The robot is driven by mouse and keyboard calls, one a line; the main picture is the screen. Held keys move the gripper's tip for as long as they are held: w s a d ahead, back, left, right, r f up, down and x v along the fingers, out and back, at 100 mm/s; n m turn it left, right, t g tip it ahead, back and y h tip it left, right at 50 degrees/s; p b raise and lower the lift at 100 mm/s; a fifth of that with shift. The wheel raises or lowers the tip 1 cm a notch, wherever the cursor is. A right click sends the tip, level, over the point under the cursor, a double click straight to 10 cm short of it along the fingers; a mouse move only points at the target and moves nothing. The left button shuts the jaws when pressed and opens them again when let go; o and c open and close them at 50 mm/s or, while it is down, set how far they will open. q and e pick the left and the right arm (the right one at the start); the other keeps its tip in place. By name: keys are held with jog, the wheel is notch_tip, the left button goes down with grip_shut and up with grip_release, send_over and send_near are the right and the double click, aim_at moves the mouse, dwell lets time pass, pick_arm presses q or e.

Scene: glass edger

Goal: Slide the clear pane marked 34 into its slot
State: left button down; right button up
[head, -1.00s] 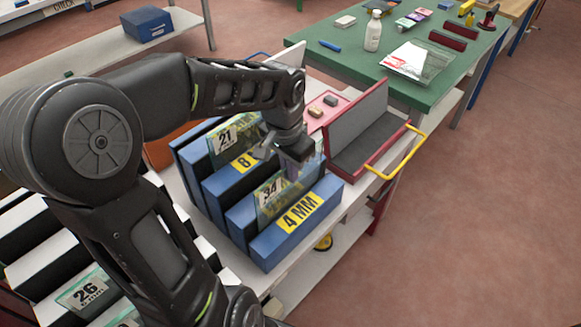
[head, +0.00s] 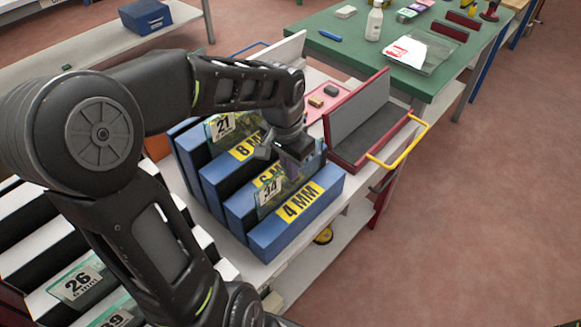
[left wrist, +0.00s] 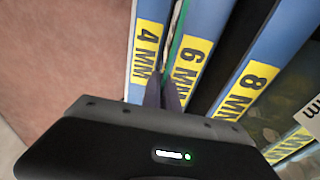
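The clear pane marked 34 (head: 270,193) stands upright in the gap between the blue 4 MM block (head: 296,214) and the blue 6 MM block (head: 237,213) of the rack. Its label shows above the 4 MM block, and its lower part is hidden. My left gripper (head: 297,163) is at the pane's top edge, over the right part of the slot. In the left wrist view its two fingers (left wrist: 166,92) are close together on the pane's thin greenish edge (left wrist: 174,42), between the 4 MM and 6 MM labels. My right gripper is not in view.
A pane marked 21 (head: 222,126) stands in a slot farther back, behind the 8 MM block (head: 213,182). Panes marked 26 (head: 78,284) and 39 (head: 115,319) stand in a lower-left rack.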

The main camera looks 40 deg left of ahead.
pick_arm(q)
jog(key=shift+f+b, duration=0.3)
jog(key=shift+f, duration=0.05)
dwell(0.3)
jog(key=c, duration=1.6)
grip_release()
jog(key=shift+o, duration=0.2)
jog(key=shift+r, duration=0.1)
jog(key=r, duration=0.5)
jog(key=s+r, duration=0.1)
jog(key=r, duration=0.1)
jog(key=shift+r, duration=0.3)
